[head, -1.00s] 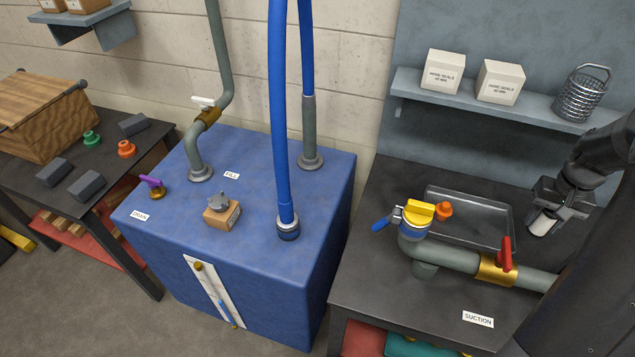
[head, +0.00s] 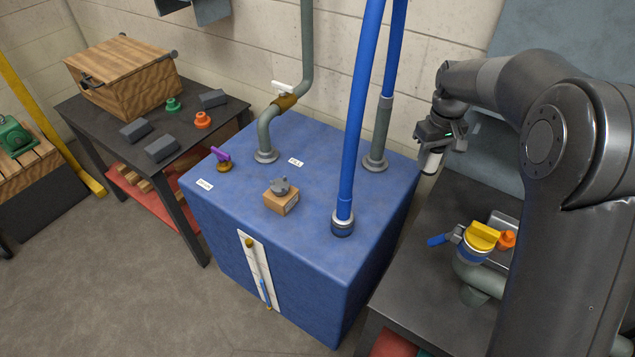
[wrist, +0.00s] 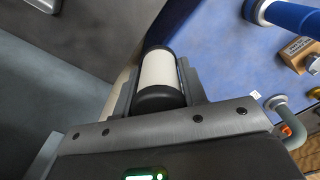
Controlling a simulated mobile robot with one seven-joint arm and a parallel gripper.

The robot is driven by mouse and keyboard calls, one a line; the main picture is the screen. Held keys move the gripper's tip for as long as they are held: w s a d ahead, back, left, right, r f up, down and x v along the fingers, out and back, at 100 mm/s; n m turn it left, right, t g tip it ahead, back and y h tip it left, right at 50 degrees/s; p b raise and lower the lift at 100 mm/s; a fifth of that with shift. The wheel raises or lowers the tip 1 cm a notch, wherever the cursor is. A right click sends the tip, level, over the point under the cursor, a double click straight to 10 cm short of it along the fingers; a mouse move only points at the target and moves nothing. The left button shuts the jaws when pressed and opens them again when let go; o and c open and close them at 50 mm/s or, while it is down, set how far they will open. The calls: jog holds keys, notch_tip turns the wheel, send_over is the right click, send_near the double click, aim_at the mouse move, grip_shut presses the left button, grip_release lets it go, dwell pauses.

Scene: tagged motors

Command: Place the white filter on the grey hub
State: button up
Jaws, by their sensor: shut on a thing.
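My gripper (head: 435,143) is shut on the white filter (head: 431,163), a short white cylinder. In the wrist view the filter (wrist: 156,70) has dark end caps and lies between the fingers. In the head view it hangs below the gripper, near the back right corner of the blue tank. A grey piece, seemingly the grey hub (head: 280,186), sits on a small cardboard box (head: 284,203) on top of the tank, well to the left of my gripper. In the wrist view, the box (wrist: 299,52) is at the right edge with part of the grey piece.
Blue hoses (head: 357,120) rise from the blue tank (head: 320,250) between my gripper and the box. A grey pipe (head: 265,130) and purple valve (head: 221,156) stand farther left. A yellow-topped fitting (head: 481,236) is on the right bench.

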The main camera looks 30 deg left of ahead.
jog(key=s+a+r+n, duration=0.1)
jog(key=s+a+n, duration=0.35)
jog(key=a, duration=0.95)
jog(key=n, duration=0.2)
send_over(279, 184)
jog(key=shift+m, duration=0.25)
jog(key=f, duration=0.5)
jog(key=shift+w+d+f, duration=0.1)
jog(key=shift+d+f, duration=0.2)
jog(key=shift+d, duration=0.05)
jog(key=shift+a+f, duration=0.3)
jog(key=shift+f, duration=1.9)
jog(key=shift+f, duration=0.2)
jog(key=o, duration=1)
